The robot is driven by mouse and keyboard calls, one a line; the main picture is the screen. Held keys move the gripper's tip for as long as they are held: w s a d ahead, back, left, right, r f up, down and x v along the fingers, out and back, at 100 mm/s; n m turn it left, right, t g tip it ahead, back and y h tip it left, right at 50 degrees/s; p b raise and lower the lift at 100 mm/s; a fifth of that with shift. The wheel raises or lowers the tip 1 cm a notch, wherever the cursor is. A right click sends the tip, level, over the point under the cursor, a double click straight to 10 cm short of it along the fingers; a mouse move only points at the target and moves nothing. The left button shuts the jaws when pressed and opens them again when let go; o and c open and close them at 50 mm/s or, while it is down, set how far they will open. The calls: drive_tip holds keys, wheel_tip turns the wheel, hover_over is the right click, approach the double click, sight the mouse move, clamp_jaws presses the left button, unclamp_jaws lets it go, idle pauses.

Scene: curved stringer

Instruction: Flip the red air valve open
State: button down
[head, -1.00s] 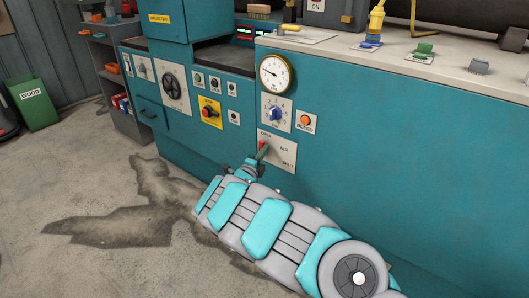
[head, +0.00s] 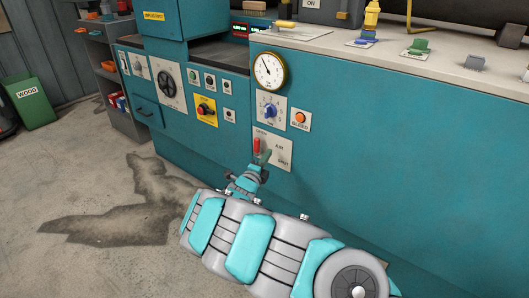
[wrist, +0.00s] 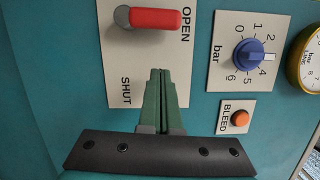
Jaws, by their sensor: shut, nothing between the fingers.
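The red air valve lever (head: 257,145) stands upright on its pale plate (head: 284,163), pointing up to the OPEN end. In the wrist view the lever (wrist: 160,18) lies across the top of the plate (wrist: 115,60), its free end beside the word OPEN and its grey pivot at the left. My gripper (head: 264,156) is just right of the lever in the head view. Its green fingers (wrist: 160,72) are pressed together and empty in the wrist view, over the plate, with a gap between the tips and the lever.
A round gauge (head: 270,71), a blue bar knob (head: 270,111) and an orange BLEED button (head: 299,118) sit on the teal front above the valve. A yellow panel with a red button (head: 204,110) is to the left.

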drive_tip(key=v, duration=0.8)
drive_tip(key=shift+s+a, duration=0.25)
drive_tip(key=s+d+r+m+g+h, duration=0.35)
drive_tip(key=d+r+m, duration=0.25)
drive_tip(key=d+m, duration=0.3)
drive_tip(key=s+d+r+m+g+h, duration=0.2)
drive_tip(key=d+r+m+h, duration=0.3)
drive_tip(key=d, duration=0.6)
drive_tip(key=s+d+r+m+g, duration=0.4)
drive_tip(key=s+d+m+g, duration=0.5)
drive_tip(key=s+d+m, duration=0.5)
drive_tip(key=s+a+f+m+g+y, duration=0.2)
drive_tip(key=s+f+m+y, duration=0.15)
drive_tip(key=s+m, duration=0.45)
drive_tip(key=s+a+f+m+g+y, duration=0.15)
drive_tip(key=s+m+y, duration=0.3)
drive_tip(key=s, duration=0.65)
drive_tip(key=s+a+f+m+y, duration=0.2)
drive_tip(key=s+a+m+y, duration=0.5)
drive_tip(key=s+a, duration=0.3)
drive_tip(key=shift+a+f+m+g, duration=0.35)
drive_tip(key=shift+a+m, duration=0.2)
drive_tip(key=shift+a, duration=0.5)
